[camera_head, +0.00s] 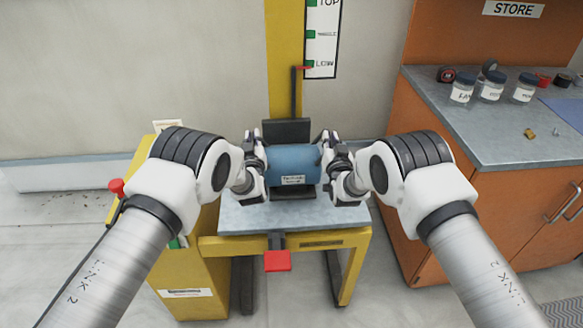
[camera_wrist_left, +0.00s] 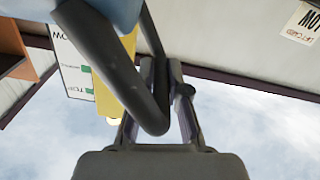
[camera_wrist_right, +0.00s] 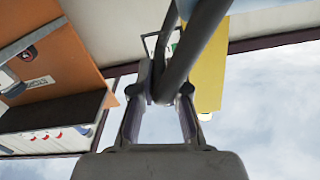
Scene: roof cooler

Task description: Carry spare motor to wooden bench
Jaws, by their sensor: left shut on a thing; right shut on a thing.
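The spare motor (camera_head: 293,160) is a blue cylinder with a white label, at the middle of the head view. It is over the grey plate of a yellow lift, with a dark base under it. I cannot tell if it rests on the plate or is just above. My left gripper (camera_head: 259,168) is shut on the dark handle (camera_wrist_left: 118,65) at the motor's left side. My right gripper (camera_head: 331,170) is shut on the dark handle (camera_wrist_right: 197,45) at its right side. No wooden bench shows clearly in any view.
The yellow lift (camera_head: 283,243) has a red pedal (camera_head: 278,261) in front and a height scale (camera_head: 322,40) behind. An orange store counter (camera_head: 440,180) stands right, with several jars (camera_head: 491,86) on its grey top. A yellow box (camera_head: 185,280) stands left.

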